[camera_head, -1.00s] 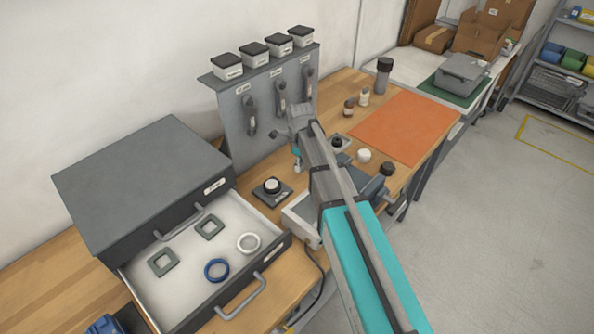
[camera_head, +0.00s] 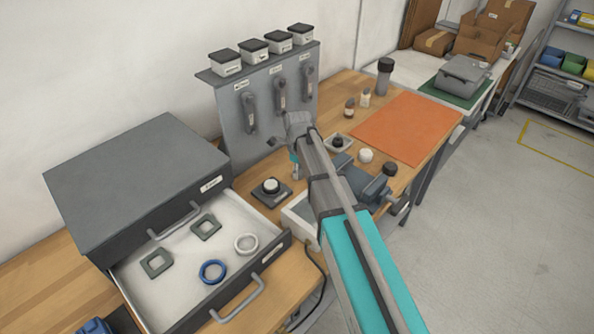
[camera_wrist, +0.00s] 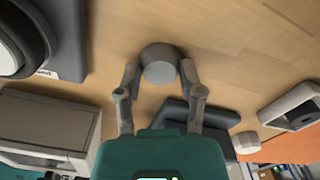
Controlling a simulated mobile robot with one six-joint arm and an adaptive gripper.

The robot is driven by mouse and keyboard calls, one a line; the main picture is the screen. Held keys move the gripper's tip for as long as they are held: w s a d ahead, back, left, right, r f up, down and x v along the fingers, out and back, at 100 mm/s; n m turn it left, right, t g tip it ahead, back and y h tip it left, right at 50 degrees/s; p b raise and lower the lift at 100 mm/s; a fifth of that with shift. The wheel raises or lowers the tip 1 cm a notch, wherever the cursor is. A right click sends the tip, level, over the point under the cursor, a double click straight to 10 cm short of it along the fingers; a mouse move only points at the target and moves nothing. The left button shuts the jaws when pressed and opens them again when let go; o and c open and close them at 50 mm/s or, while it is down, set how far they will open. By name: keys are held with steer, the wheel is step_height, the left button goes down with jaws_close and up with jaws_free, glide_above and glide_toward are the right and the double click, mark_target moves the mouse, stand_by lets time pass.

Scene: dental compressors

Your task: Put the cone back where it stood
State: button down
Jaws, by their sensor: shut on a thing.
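A grey round piece, which I take to be the cone (camera_wrist: 160,66), sits between the two fingertips of my gripper (camera_wrist: 159,77) in the wrist view. My gripper is shut on it, with one finger on each side. The wood bench top lies behind it; I cannot tell whether the cone touches the bench. In the head view my arm hides the cone and most of the gripper, which is over the bench in front of the grey tool panel (camera_head: 233,116).
A dark square base with a white-topped knob (camera_head: 271,186) stands left of my gripper. An open drawer (camera_head: 135,285) holds several rings and square frames. A blue-grey vise (camera_head: 358,182), a white ball (camera_head: 365,155) and an orange mat (camera_head: 405,128) are to the right.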

steer(key=shift+c, duration=1)
jaws_free()
steer(key=shift+r, duration=0.1)
step_height(320, 180, up, 12)
steer(key=p, duration=1.2)
steer(key=shift+d, duration=0.1)
steer(key=s+d+n, duration=1.4)
steer(key=s+n, duration=0.4)
steer(key=n, duration=0.4)
steer(key=shift+s, duration=0.35)
